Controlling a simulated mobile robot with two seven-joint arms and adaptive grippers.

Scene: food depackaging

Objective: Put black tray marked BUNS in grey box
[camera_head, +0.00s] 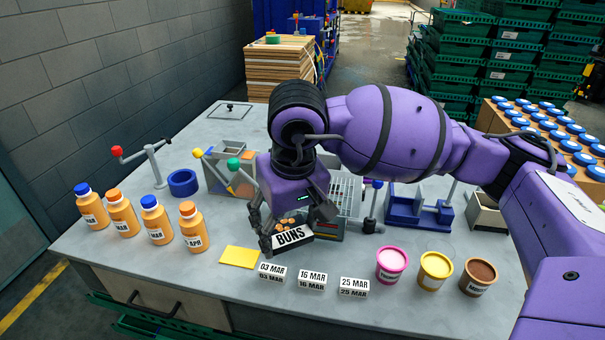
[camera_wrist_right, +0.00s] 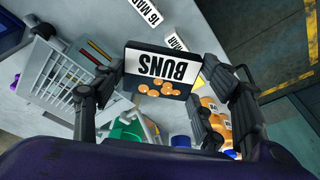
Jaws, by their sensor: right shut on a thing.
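The black tray marked BUNS (camera_head: 292,238) has a white label on its front and several small orange-brown buns inside. It is between the fingers of my right gripper (camera_head: 293,229), which is shut on it, near the table's front middle. In the right wrist view the tray (camera_wrist_right: 158,63) also sits between the two fingers. I cannot tell whether it touches the table. A small grey box (camera_head: 487,218) stands at the right of the table, partly hidden by my arm. My left gripper is not in view.
Sauce bottles (camera_head: 157,222) stand at the left. A yellow card (camera_head: 240,257), date blocks (camera_head: 312,281) and colored tubs (camera_head: 435,270) line the front. A white wire basket (camera_head: 347,192) and a blue fixture (camera_head: 418,212) stand behind and right of the tray. Lever stands (camera_head: 236,176) are to its left.

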